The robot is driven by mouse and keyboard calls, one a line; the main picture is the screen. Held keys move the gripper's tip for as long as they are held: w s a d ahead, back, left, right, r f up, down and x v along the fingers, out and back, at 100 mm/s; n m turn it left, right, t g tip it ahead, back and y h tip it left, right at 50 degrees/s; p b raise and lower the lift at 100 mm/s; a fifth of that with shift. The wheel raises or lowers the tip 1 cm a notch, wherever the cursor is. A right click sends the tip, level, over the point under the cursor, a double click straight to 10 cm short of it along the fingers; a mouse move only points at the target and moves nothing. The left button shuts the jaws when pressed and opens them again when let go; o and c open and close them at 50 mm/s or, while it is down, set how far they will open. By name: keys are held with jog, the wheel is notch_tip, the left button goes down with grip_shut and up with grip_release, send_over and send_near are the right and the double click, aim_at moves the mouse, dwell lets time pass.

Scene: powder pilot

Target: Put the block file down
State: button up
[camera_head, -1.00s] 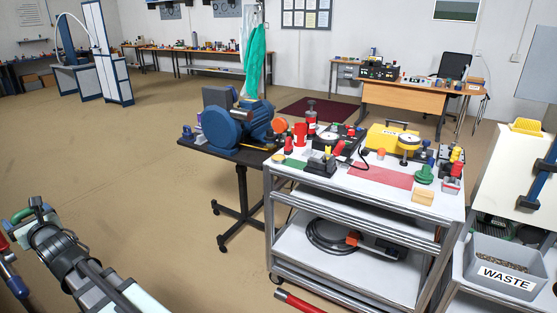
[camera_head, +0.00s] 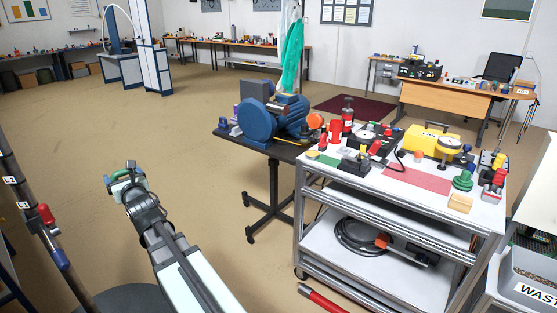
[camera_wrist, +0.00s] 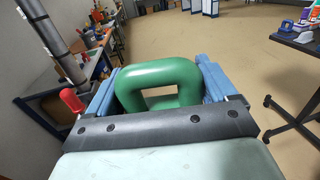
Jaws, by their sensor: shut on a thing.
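My gripper (camera_head: 126,178) is at the lower left in the head view, over open floor and well left of the cart. It is shut on a green, rounded, loop-shaped handle, which I take for the block file (camera_wrist: 158,73). In the wrist view the blue fingers flank the green loop on both sides. The rest of the held thing is hidden by the gripper.
A cart (camera_head: 408,187) with tools and a red mat (camera_head: 418,180) stands to the right. A black stand with a blue grinder (camera_head: 258,120) is beside it. A pole (camera_head: 30,208) with a red-handled part is at left. The floor (camera_head: 120,130) between is clear.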

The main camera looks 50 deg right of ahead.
jog(key=s+d+f+m+g+h, duration=0.1)
jog(key=s+d+m+g+h, duration=0.2)
jog(key=d, duration=1.5)
jog(key=s+d+f+m+h, duration=0.15)
jog(key=s+d+h, duration=0.3)
jog(key=d, duration=1.25)
jog(key=s+d+f+m+g+h, duration=0.15)
jog(key=s+d+m+g, duration=0.45)
jog(key=d, duration=0.9)
jog(key=s+d+m+g+h, duration=0.1)
jog(key=s+d+g+h, duration=0.25)
jog(key=s+d, duration=0.75)
jog(key=s+d+m+g+h, duration=0.2)
jog(key=s+d+m+g, duration=0.25)
jog(key=d, duration=1.35)
jog(key=shift+g, duration=0.3)
jog(key=shift+d+f, duration=0.1)
jog(key=shift+f, duration=4.75)
jog(key=shift+f, duration=0.1)
jog(key=o, duration=0.9)
jog(key=shift+o, duration=0.2)
